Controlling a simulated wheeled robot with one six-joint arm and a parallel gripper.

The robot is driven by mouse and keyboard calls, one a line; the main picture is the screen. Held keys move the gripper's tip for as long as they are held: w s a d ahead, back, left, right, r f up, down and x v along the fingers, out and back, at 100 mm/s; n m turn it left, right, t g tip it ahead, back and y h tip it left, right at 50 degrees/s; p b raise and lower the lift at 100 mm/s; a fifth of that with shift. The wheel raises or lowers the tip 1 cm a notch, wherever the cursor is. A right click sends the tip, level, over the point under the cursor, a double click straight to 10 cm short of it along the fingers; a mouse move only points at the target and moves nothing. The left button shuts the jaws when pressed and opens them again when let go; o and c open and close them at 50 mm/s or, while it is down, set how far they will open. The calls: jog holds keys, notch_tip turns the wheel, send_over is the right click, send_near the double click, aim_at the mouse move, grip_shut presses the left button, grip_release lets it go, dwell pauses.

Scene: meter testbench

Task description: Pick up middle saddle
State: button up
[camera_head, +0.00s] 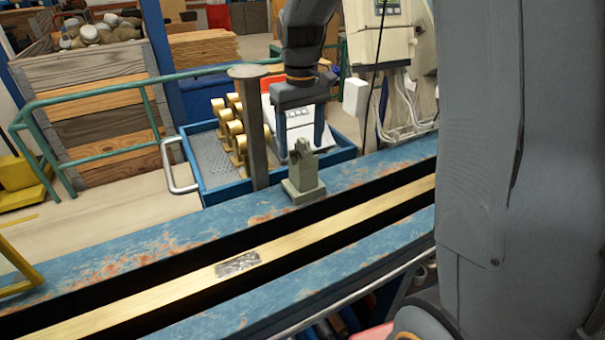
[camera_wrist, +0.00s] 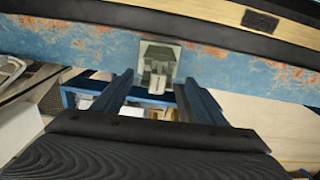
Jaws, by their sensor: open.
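A grey-green saddle (camera_head: 303,184) with a square base and a narrower notched upper part stands upright on the blue, rust-worn bench rail. It is the only saddle that I can make out. My gripper (camera_head: 301,150) points down at it from the bench's far side, with its two fingers apart around the upper part in the head view. In the wrist view the saddle (camera_wrist: 158,58) shows between and just beyond the fingertips (camera_wrist: 158,78). I cannot tell whether either finger touches it.
A grey post (camera_head: 252,130) stands just left of the saddle. Behind it is a blue tray (camera_head: 212,190) with several brass pieces (camera_head: 237,128) and a white panel. A brass strip (camera_head: 170,290) runs along the bench between dark slots. A white machine (camera_head: 385,45) stands at the back right.

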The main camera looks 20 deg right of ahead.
aim_at(303, 166)
jog(key=shift+s+d+f+p, duration=0.15)
jog(key=shift+f+p, duration=0.6)
jog(key=shift+f, duration=1.2)
jog(key=shift+s+d+f+p, duration=0.1)
jog(key=shift+f+p, duration=0.6)
jog(key=shift+f, duration=1.2)
jog(key=shift+c, duration=0.2)
jog(key=c, duration=1.4)
jog(key=shift+w, duration=0.1)
grip_shut()
jog(key=shift+r, duration=0.15)
